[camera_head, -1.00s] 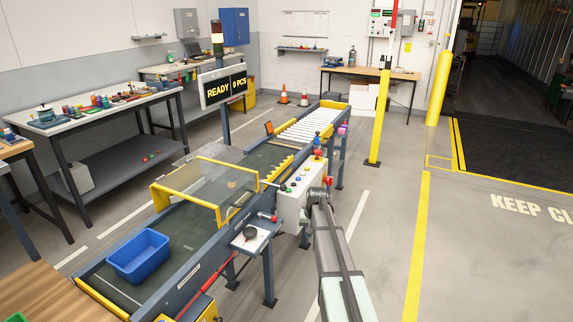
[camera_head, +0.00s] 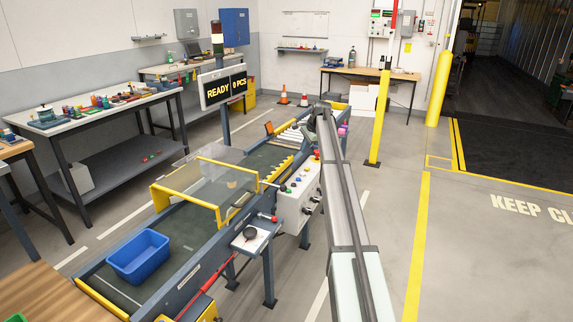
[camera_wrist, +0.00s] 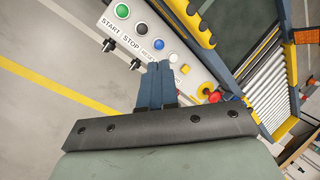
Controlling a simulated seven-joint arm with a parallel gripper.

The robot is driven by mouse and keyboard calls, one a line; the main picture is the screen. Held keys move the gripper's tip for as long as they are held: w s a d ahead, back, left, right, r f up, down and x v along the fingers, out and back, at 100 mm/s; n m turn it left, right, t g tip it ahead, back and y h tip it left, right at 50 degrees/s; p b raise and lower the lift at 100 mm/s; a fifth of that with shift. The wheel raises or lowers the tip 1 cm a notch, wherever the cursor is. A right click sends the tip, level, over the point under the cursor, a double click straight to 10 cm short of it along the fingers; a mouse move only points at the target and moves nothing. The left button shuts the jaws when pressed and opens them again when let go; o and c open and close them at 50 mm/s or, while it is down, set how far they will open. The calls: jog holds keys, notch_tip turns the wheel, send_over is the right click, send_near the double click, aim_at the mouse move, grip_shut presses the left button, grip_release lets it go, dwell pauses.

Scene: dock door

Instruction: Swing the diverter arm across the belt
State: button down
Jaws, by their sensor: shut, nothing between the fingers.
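A yellow bar with dark notches, which looks like the diverter arm (camera_head: 278,168), lies along the near side of the dark belt (camera_head: 190,229), before the rollers. In the wrist view it shows at the top (camera_wrist: 188,18), lengthwise beside the belt (camera_wrist: 243,22) rather than across it. My gripper (camera_wrist: 161,66) is shut and empty, with its blue fingers above the button panel (camera_wrist: 152,38). The fingers are apart from the yellow bar, with the panel edge between.
The panel has several buttons and a red knob (camera_wrist: 215,97) near the fingertips. White rollers (camera_wrist: 265,92) continue past the belt. A blue tote (camera_head: 138,256) sits on the near belt, before a clear guard with a yellow frame (camera_head: 186,194). A yellow post (camera_head: 380,118) stands to the right.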

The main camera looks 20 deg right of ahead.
aim_at(286, 163)
jog(key=shift+s+a+m+g+y, duration=0.1)
jog(key=shift+a+m+y, duration=0.1)
jog(key=shift+m, duration=1.65)
jog(key=shift+s+a+m+g+y, duration=0.1)
jog(key=shift+a+m+y, duration=0.1)
jog(key=shift+m, duration=1.6)
jog(key=shift+s+a+m+g+y, duration=0.1)
jog(key=shift+a+m+y, duration=0.1)
jog(key=shift+m, duration=1.65)
jog(key=shift+w+f, duration=0.1)
jog(key=shift+w+a+f, duration=0.9)
jog(key=shift+f, duration=0.6)
jog(key=shift+w+a+f, duration=0.9)
jog(key=shift+a+f, duration=0.05)
jog(key=shift+f, duration=0.55)
jog(key=shift+w+a+f, duration=0.9)
jog(key=shift+f, duration=0.6)
